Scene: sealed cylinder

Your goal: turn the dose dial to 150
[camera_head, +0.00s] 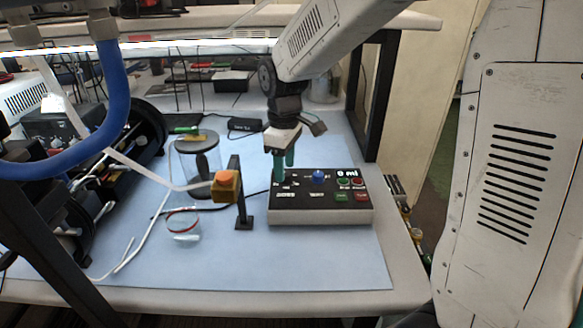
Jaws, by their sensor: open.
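The control box (320,214) is a grey case with a black top panel on the blue mat. Its display (347,173) reads "0 ml". A blue round knob (318,177) sits at the panel's upper middle; its label is too small to read, so I cannot tell if it is the dose dial. My gripper (284,170) points down with green fingers over the panel's left part, left of the blue knob. The fingers are apart, with nothing visible between them. They hide part of the panel, and I cannot tell whether they touch it.
A clear cylinder (186,168) with a dark lid stands at the left. An orange-yellow block (226,184) is by a black post (241,208) left of the box. A red-rimmed clear ring (182,222) lies nearer. The blue mat (300,265) is bare in front of the box.

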